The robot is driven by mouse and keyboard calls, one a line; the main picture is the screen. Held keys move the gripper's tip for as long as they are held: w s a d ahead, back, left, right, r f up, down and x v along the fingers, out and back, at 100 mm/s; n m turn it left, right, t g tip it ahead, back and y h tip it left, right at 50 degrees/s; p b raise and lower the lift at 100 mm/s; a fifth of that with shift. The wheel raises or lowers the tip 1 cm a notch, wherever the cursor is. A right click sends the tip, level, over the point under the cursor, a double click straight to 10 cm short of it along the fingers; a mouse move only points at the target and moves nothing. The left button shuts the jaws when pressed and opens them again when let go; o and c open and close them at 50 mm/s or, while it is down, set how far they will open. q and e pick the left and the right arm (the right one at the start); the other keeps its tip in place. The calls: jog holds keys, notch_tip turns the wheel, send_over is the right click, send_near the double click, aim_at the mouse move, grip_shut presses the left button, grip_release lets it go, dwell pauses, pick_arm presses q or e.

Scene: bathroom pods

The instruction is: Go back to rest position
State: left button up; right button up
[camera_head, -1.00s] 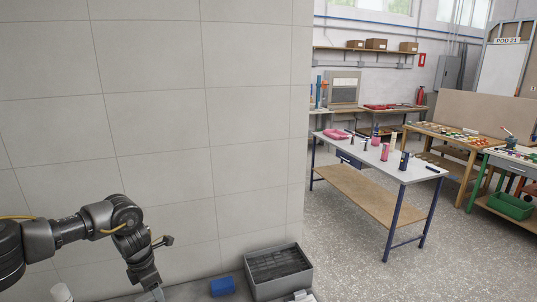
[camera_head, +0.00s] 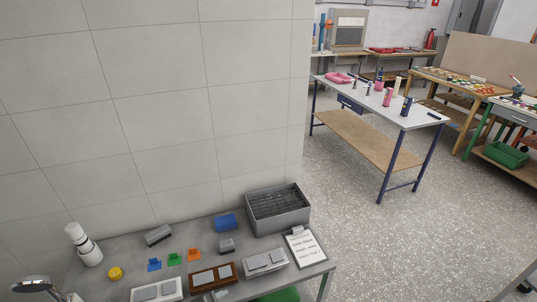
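Neither of my grippers shows in the head view now, and no arm is clearly in sight. The grey worktable (camera_head: 190,236) stands against the tiled wall at the lower left. No object of the task is named.
On the worktable are a grey crate (camera_head: 278,222), a clipboard (camera_head: 304,248), a blue block (camera_head: 226,222), a yellow round piece (camera_head: 115,273), a white cylinder (camera_head: 84,245) and several switch plates. A blue-legged table (camera_head: 388,107) stands farther right. Open speckled floor (camera_head: 410,240) lies at right.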

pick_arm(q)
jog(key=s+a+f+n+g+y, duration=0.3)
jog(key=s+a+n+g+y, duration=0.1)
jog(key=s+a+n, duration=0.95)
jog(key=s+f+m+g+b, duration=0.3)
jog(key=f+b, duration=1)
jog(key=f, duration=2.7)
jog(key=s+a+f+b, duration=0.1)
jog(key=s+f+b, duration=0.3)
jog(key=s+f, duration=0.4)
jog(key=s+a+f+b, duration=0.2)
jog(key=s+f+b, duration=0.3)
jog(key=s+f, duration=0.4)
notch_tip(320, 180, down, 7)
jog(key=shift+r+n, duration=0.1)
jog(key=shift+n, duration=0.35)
